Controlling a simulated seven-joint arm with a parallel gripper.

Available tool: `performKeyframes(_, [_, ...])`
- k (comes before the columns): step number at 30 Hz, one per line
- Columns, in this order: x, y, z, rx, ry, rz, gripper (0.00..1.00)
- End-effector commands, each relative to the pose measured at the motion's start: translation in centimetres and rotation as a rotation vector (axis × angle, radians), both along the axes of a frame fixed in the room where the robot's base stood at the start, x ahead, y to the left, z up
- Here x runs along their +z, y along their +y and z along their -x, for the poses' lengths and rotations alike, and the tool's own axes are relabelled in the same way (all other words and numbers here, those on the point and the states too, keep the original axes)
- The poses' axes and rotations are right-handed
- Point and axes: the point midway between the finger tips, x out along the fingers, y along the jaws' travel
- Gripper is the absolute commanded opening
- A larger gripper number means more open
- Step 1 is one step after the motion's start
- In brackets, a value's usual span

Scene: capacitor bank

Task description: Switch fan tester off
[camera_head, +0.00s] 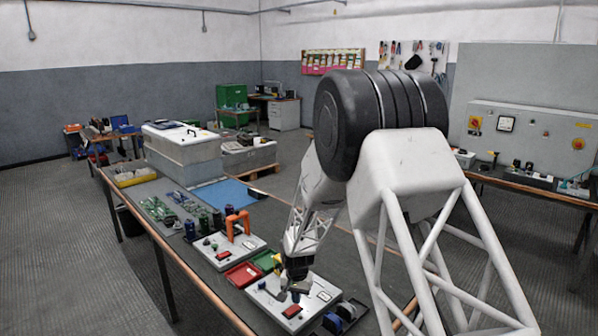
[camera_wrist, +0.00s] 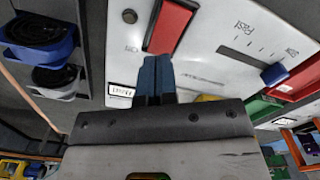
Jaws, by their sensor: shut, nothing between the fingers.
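A white panel (camera_head: 259,300) lies on the bench in front of me; I take it for the fan tester. It also shows in the wrist view (camera_wrist: 215,55), with "Fast" and tick marks printed on it. A red rectangular part in a black frame (camera_wrist: 170,27), perhaps the switch, is near its edge; whether it is pressed I cannot tell. A blue knob (camera_wrist: 273,74) and a black knob (camera_wrist: 129,16) also sit on the panel. My gripper (camera_head: 296,291) is over the panel, shut and empty. Its blue fingertips (camera_wrist: 157,62) are just beside the red part; contact is unclear.
A second white panel with an orange handle (camera_head: 238,224) stands farther back.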

Motion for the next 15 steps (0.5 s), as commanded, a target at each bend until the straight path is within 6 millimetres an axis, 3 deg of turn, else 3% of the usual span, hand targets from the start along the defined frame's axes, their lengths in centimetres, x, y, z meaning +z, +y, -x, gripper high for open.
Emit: performKeyframes(15, [-0.56,0.00,0.00,0.000,0.000,0.000,0.00])
